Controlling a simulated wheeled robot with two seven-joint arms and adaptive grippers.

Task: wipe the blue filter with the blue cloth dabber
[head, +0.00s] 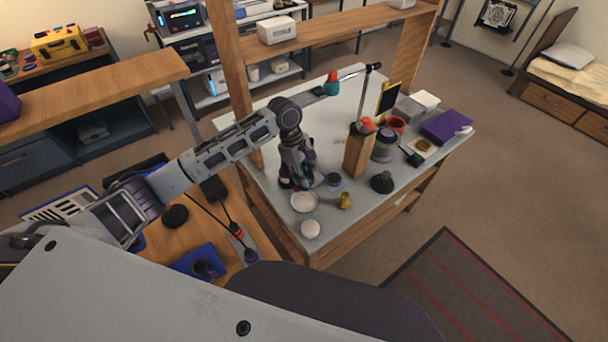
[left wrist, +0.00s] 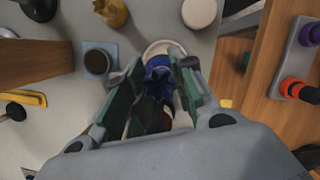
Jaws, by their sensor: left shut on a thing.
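My left gripper (head: 299,184) reaches down over the grey tabletop, close to a shallow white dish (head: 303,203). In the left wrist view, its green-padded fingers (left wrist: 158,92) are shut on the blue cloth dabber (left wrist: 160,76). The dabber overlaps the white dish (left wrist: 160,46) in that view; I cannot tell whether it touches the dish. A dark round piece (left wrist: 97,62) rests on a small blue-grey square (left wrist: 86,45) beside the dish. I cannot make out the blue filter for certain; the dish's middle is mostly hidden. My right gripper is not in view.
A yellow piece (head: 344,201), a white round piece (head: 310,229) and a black knob (head: 381,183) stand near the dish. A wooden block (head: 358,153) stands behind them. A purple box (head: 447,127) lies at the right. A wooden desk (head: 262,220) with tools adjoins at the left.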

